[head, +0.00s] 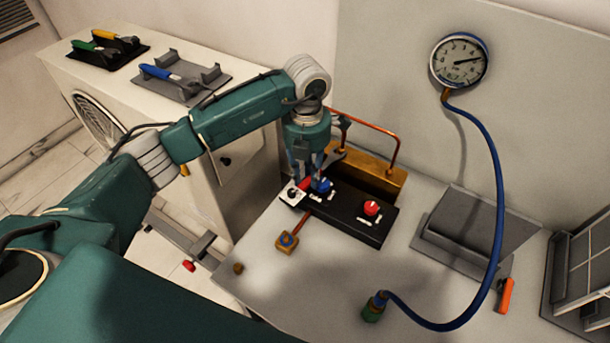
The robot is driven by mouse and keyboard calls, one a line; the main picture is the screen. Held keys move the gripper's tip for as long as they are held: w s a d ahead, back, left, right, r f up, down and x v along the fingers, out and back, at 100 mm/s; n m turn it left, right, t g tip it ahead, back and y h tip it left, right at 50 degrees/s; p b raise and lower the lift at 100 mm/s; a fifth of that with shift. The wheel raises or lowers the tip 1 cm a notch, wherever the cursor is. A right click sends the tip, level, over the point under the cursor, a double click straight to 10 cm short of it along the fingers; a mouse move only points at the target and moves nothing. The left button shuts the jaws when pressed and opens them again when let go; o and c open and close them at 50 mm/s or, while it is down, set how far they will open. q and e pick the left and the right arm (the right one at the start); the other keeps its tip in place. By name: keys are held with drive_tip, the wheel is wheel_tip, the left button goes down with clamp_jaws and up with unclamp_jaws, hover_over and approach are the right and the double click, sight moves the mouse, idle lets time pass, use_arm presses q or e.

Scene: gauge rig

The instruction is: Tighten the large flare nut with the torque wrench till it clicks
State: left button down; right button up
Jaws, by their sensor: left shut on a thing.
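My left gripper (310,176) points down over the black valve block (345,219) and is shut at the blue knob (322,186). The fingers hide part of the knob and the small red piece (304,184) beside it. A blue-handled tool (160,73), possibly the torque wrench, lies in a grey holder on the white unit, away from the gripper. I cannot pick out the large flare nut for certain. A brass fitting (287,241) sits at the end of a short copper pipe in front of the block. My right gripper is out of view.
A red knob (371,208) is on the block's right. A gauge (459,60) hangs on the panel, its blue hose (497,190) looping to a green fitting (374,307). A black tray (108,50) holds green- and yellow-handled tools. The bench front centre is mostly clear.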

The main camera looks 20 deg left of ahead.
use_arm(q)
drive_tip(key=shift+w+d+b, duration=0.25)
drive_tip(key=shift+w+b, duration=0.1)
drive_tip(key=shift+w, duration=0.3)
drive_tip(key=c, duration=2.4)
unclamp_jaws()
clamp_jaws()
drive_tip(key=shift+a, duration=0.1)
